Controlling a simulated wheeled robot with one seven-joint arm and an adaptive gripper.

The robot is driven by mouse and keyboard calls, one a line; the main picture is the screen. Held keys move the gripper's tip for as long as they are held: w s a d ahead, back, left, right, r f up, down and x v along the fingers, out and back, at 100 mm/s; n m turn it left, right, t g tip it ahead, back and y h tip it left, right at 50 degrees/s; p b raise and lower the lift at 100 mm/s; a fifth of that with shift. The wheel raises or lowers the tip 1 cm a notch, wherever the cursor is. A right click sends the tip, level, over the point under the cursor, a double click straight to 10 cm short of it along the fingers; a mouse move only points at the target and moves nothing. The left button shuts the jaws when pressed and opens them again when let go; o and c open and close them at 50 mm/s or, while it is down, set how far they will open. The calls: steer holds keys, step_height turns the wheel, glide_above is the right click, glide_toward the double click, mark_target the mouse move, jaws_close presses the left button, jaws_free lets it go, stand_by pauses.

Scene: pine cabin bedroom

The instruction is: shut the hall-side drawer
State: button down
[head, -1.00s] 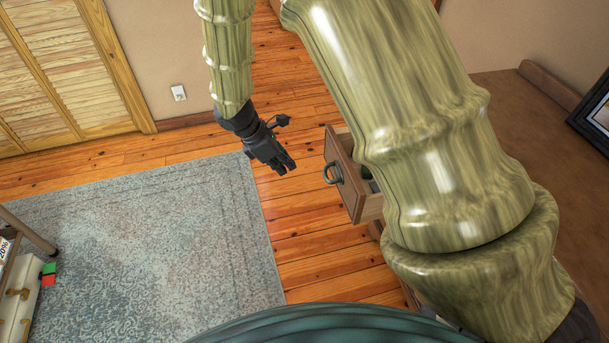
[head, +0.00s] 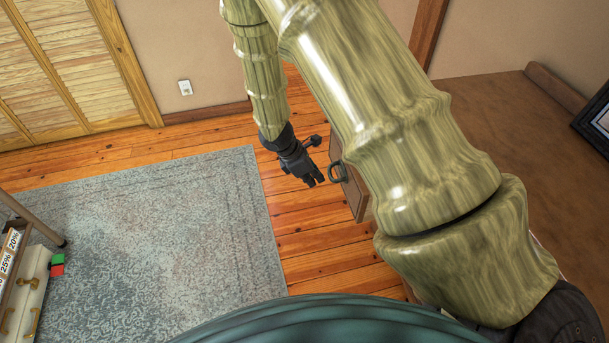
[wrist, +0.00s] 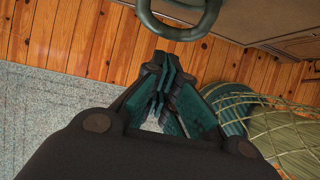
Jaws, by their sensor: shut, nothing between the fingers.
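The wooden drawer (head: 355,192) shows its front panel beside my arm in the head view. Its dark ring handle (head: 337,172) faces left, toward the rug. My arm hides most of the drawer's body, so how far it stands out cannot be told. My gripper (head: 316,181) is shut and empty, just left of the handle and slightly lower in the picture. In the wrist view the handle (wrist: 181,30) lies just beyond the closed fingertips (wrist: 167,62). A small gap seems to separate them; contact cannot be confirmed.
A brown desktop (head: 480,130) with a dark picture frame (head: 597,122) is at the right. A grey-blue rug (head: 160,230) covers the floor at left. A shelf unit with a white drawer (head: 25,300) stands bottom left. Bare plank floor (head: 310,245) lies below the gripper.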

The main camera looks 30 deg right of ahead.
steer(key=shift+s+d+r, duration=0.1)
steer(key=shift+s+d, duration=0.05)
steer(key=shift+d, duration=0.45)
